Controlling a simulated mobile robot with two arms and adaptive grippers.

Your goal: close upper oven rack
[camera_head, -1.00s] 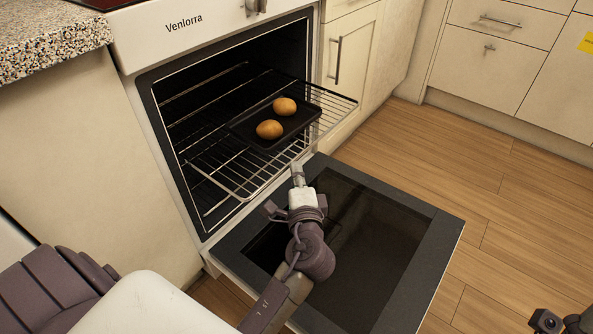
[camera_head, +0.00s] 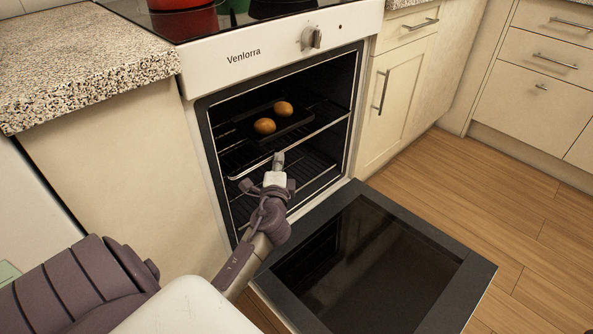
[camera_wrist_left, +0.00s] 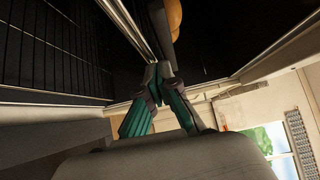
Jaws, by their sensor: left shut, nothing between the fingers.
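The oven (camera_head: 243,57) stands open, with its door (camera_head: 470,277) folded down. The upper rack (camera_head: 322,130) is inside the cavity, its front bar close to the opening. A dark tray (camera_head: 292,125) on it holds two round brown items (camera_head: 264,126). My left gripper (camera_head: 279,158) is shut and empty at the rack's front bar; I cannot tell whether it touches. In the left wrist view the shut fingertips (camera_wrist_left: 158,72) are beside the rack's bar (camera_wrist_left: 128,28), with part of a brown item (camera_wrist_left: 174,14) beyond. My right gripper is not in view.
A lower rack (camera_head: 312,165) sits below in the oven. A speckled counter (camera_head: 90,70) is at the left, with a red pot (camera_head: 185,18) on the hob. Cabinets (camera_head: 400,100) stand to the right. The wooden floor (camera_head: 480,190) is clear.

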